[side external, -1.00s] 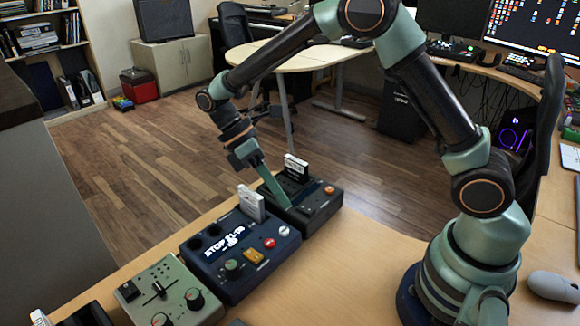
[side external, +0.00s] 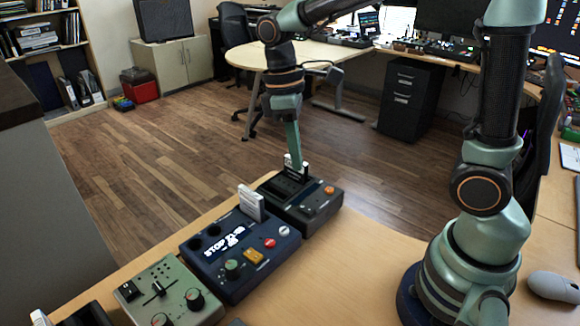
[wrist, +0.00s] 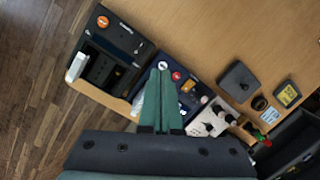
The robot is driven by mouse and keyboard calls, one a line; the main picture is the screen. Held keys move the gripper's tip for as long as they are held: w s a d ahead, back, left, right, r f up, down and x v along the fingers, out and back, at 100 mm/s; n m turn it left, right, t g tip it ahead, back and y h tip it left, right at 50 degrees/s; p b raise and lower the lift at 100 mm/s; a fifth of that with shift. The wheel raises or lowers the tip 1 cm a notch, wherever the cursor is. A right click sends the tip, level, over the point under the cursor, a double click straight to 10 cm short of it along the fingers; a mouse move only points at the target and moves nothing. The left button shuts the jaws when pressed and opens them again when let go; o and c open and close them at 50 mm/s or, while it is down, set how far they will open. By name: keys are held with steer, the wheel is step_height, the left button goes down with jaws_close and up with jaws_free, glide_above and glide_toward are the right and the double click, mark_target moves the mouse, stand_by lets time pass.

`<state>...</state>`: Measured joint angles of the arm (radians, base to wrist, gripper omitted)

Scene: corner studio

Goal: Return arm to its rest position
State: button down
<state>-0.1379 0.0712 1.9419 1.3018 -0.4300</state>
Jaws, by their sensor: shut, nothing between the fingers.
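My gripper (side external: 294,150) points downward above the back of a black pedal-like box (side external: 318,212). Its green fingers are shut and empty, and in the wrist view (wrist: 160,70) they lie close together. In the side view the fingers overlap a card standing in the black box, so I cannot tell their exact gap from it. A navy box (side external: 222,272) with a white card (side external: 251,203) standing in it sits to the left of the black box. Both boxes also show in the wrist view, the black one (wrist: 122,42) at upper left and the navy one (wrist: 174,92) beyond the fingertips.
A grey-green mixer box (side external: 150,275) sits at the front left of the wooden desk (side external: 345,270). A grey mouse (side external: 553,287) lies at the right. In the wrist view, a dark square object (wrist: 238,82) and a small yellow-screened device (wrist: 288,94) lie on the desk. The desk's middle is clear.

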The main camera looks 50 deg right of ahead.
steer(key=s+d+r+m+t, duration=0.4)
steer(key=m+t, duration=0.2)
steer(key=t, duration=0.1)
steer(key=shift+d+r+t, duration=0.25)
steer(key=shift+r+t, duration=0.05)
steer(key=shift+r, duration=0.1)
